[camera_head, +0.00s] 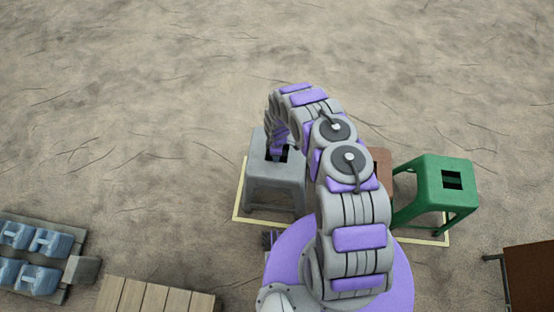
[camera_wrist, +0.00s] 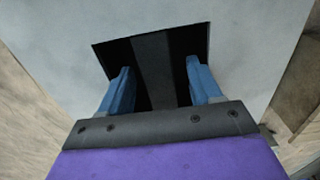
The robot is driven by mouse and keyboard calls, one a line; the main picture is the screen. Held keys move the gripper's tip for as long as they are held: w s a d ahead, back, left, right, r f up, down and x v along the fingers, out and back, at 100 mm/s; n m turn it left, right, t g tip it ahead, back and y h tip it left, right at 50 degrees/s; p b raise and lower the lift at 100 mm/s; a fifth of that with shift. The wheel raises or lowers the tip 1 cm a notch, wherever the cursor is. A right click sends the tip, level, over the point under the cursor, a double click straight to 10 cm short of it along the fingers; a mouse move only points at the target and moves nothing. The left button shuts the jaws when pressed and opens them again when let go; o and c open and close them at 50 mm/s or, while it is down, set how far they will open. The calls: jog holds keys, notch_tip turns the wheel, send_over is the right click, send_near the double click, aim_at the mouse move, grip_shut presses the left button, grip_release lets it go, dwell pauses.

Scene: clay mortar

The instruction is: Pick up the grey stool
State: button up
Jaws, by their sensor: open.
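The grey stool (camera_head: 275,185) stands upright left of centre in the head view, inside a pale yellow floor outline. My arm hides part of its right side. Its top has a dark square opening with a bar across the middle. In the wrist view the stool's pale grey top (camera_wrist: 235,40) fills most of the picture. My gripper (camera_wrist: 160,80) is open, with its two blue fingers on either side of the dark central bar, over the opening. I cannot tell how deep the fingertips are. In the head view my gripper (camera_head: 278,150) is at the stool's top.
A green stool (camera_head: 432,182) stands to the right, with a brown object (camera_head: 382,162) partly hidden behind my arm. A rack of blue-grey blocks (camera_head: 38,250), wooden planks (camera_head: 155,298) and a brown table (camera_head: 530,275) lie nearer. The far floor is clear.

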notch_tip(320, 180, down, 2)
jog(key=shift+f, duration=0.2)
jog(key=shift+r, duration=0.1)
jog(key=shift+w, duration=0.1)
grip_shut()
dwell(0.3)
